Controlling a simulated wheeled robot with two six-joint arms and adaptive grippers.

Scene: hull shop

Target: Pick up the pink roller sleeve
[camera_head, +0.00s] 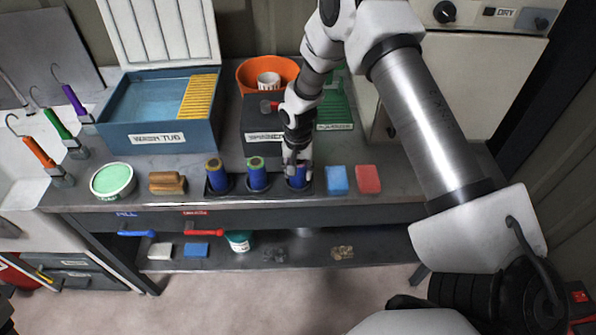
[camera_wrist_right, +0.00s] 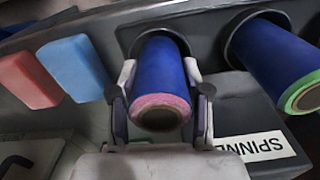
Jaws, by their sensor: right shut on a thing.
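The pink roller sleeve (camera_wrist_right: 161,80) is a blue cylinder with a pink ring at its open end, in the right wrist view. My right gripper (camera_wrist_right: 160,108) has a finger on each side of it and is shut on it. Its far end is at a round dark socket of the black holder (camera_head: 234,191). In the head view my right gripper (camera_head: 297,164) comes down over the rightmost sleeve (camera_head: 297,182) and hides its top. A sleeve with a green ring (camera_head: 257,174) and one with a yellowish ring (camera_head: 215,175) stand upright to its left. My left gripper is not in view.
A blue sponge (camera_head: 337,179) and a red sponge (camera_head: 368,179) lie just right of the holder. Behind it are the black spinner box (camera_head: 262,145), an orange bucket (camera_head: 252,70) and the blue wash tub (camera_head: 160,137). A green-filled bowl (camera_head: 112,180) stands left.

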